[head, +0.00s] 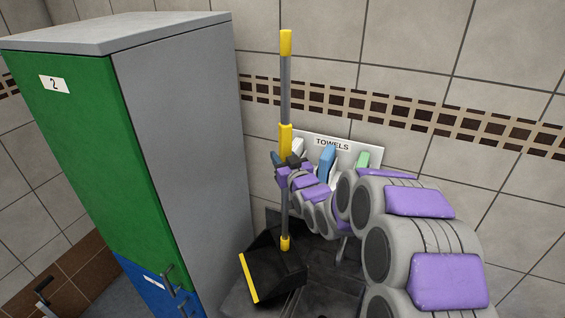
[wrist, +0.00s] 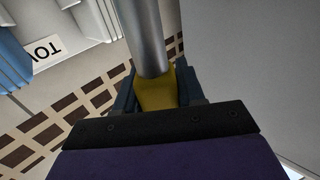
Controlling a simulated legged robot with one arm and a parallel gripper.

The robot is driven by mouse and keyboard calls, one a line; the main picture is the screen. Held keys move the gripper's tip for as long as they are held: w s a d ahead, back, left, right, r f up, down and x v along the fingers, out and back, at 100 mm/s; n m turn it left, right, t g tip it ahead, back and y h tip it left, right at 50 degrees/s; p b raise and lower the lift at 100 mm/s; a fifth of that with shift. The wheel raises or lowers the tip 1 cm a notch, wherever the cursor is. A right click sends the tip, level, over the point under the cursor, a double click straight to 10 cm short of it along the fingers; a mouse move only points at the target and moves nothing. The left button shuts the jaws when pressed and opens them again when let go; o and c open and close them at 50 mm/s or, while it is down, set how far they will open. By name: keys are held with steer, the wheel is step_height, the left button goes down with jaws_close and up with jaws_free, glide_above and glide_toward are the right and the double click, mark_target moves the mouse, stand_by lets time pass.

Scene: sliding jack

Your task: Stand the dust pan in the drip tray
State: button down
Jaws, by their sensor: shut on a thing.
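The dust pan (head: 274,266) has a black scoop with a yellow lip and a long upright grey handle with yellow grips. My gripper (head: 291,170) is shut on the handle at its middle yellow grip. The wrist view shows the yellow grip (wrist: 155,88) between the blue fingers (wrist: 154,92), with the grey tube running on beyond it. In the head view the scoop is low, over or on a dark tray-like surface (head: 330,283), which may be the drip tray. I cannot tell whether the scoop touches it. My arm hides part of that surface.
A tall grey locker (head: 185,130) with green and blue doors stands close on the left. A white towel rack (head: 345,146), marked TOWELS, with coloured towels, is on the tiled wall (head: 400,60) behind my gripper. The space above the rack is clear.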

steer(key=f, duration=0.1)
steer(key=w+f, duration=0.1)
steer(key=a+f, duration=0.1)
steer(key=shift+w+f+p, duration=0.2)
steer(key=shift+f+p, duration=0.15)
steer(key=shift+p, duration=0.05)
steer(key=c, duration=1.1)
jaws_free()
steer(key=shift+a, duration=0.25)
steer(key=o, duration=0.3)
steer(key=shift+a+f, duration=0.1)
steer(key=shift+a, duration=0.2)
steer(key=shift+o, duration=0.6)
steer(key=shift+d, duration=0.15)
steer(key=b+v, duration=0.1)
steer(key=v, duration=1.1)
steer(key=shift+d+b, duration=0.35)
steer(key=shift+d, duration=0.15)
